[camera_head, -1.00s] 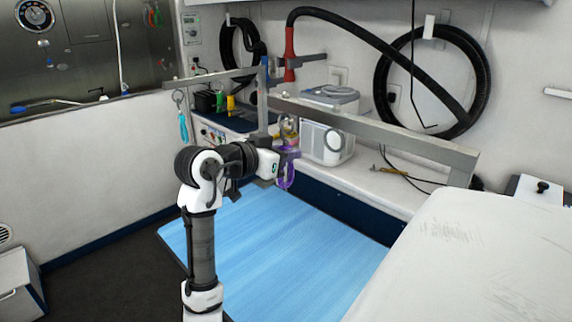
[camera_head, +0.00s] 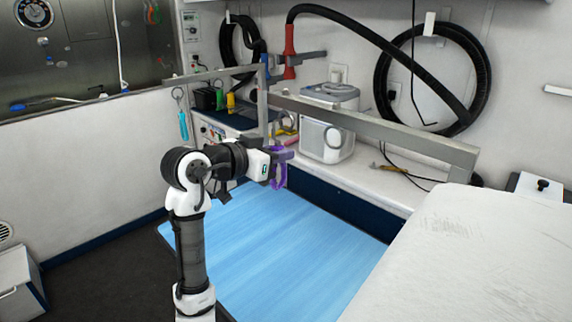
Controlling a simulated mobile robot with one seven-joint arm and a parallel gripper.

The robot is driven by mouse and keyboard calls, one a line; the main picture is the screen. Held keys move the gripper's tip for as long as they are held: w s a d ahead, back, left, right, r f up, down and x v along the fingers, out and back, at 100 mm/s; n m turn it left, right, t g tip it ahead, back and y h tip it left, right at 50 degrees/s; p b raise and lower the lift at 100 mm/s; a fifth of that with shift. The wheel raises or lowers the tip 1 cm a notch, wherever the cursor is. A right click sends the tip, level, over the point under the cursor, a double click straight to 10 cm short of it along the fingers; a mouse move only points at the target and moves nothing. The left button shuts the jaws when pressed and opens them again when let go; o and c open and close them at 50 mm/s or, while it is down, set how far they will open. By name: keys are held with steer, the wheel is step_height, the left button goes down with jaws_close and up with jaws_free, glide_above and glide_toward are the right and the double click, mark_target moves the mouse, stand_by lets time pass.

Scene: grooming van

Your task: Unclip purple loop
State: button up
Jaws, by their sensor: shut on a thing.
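The purple loop (camera_head: 277,170) hangs at my gripper (camera_head: 283,154), below the grey metal rail (camera_head: 370,125) and over the blue table top (camera_head: 275,235). My gripper is shut on the loop, near its top. The loop appears apart from the rail, though its clip is too small to make out. A light blue loop (camera_head: 183,125) hangs from a ring at the left end of the rail.
A white bin-like box (camera_head: 327,140) stands on the white ledge behind the rail. A white padded surface (camera_head: 470,260) fills the lower right. Black hoses hang on the back wall. The space above the blue table top is largely clear.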

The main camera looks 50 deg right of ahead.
steer(key=shift+f+v, duration=0.25)
steer(key=shift+v, duration=0.85)
steer(key=shift+a, duration=0.1)
steer(key=shift+p+v, duration=0.4)
steer(key=shift+v, duration=1.6)
steer(key=shift+w, duration=0.1)
